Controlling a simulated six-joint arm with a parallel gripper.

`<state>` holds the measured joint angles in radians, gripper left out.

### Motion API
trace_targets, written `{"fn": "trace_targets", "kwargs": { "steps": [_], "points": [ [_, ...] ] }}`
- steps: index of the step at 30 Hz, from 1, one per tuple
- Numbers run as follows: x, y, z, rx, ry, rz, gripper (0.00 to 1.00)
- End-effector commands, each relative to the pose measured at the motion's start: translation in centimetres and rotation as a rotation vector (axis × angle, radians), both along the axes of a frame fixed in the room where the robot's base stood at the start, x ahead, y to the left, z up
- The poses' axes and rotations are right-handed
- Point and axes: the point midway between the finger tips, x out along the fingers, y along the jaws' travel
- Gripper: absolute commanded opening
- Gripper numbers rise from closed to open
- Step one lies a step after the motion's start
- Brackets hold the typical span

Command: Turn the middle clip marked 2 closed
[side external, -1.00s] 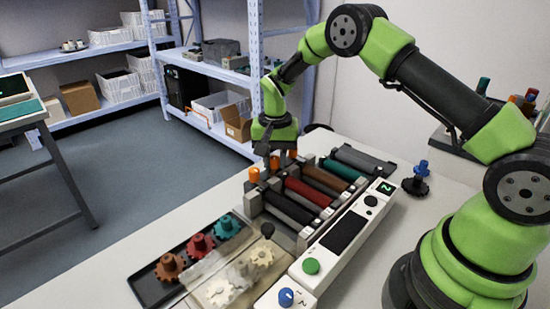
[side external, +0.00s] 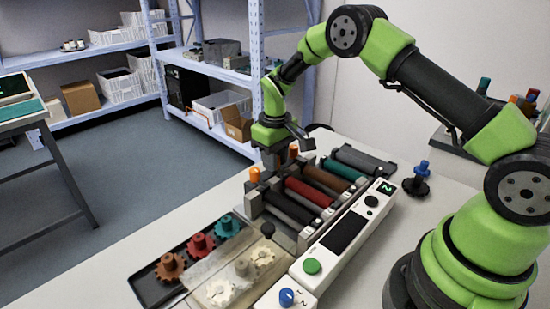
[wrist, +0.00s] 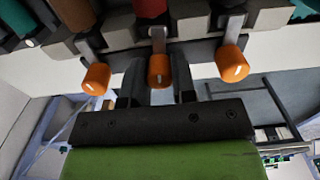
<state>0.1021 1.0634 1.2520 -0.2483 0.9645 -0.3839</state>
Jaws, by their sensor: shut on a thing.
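The middle clip (wrist: 159,71) is an orange knob with a white mark on a grey lever. In the wrist view it sits between the two dark fingers of my gripper (wrist: 157,88), which is shut on it. Its white mark runs roughly along the fingers. In the side view my gripper (side external: 276,160) points down over the clip row and mostly hides this clip. The two other orange clips stand free on either side, one at the left (side external: 254,174) and one at the right (side external: 293,150). I cannot read the number 2 by the clip.
Black, red, brown and teal rollers lie in the printer (side external: 303,193) beside the clips. A white control panel (side external: 325,252) with knobs and a green button runs along its near side. A gear tray (side external: 152,290) is at the front left. A blue-topped black part (side external: 416,183) stands at the right.

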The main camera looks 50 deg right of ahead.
Motion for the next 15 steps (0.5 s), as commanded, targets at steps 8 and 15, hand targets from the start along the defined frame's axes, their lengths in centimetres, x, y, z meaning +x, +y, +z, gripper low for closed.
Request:
{"fn": "trace_targets", "kwargs": {
  "steps": [8, 15],
  "points": [
    [-0.05, 0.01, -0.02, 0.001, 0.002, 0.115, 0.01],
    [-0.05, 0.02, -0.02, 0.001, 0.002, 0.150, 0.01]
  ]
}}
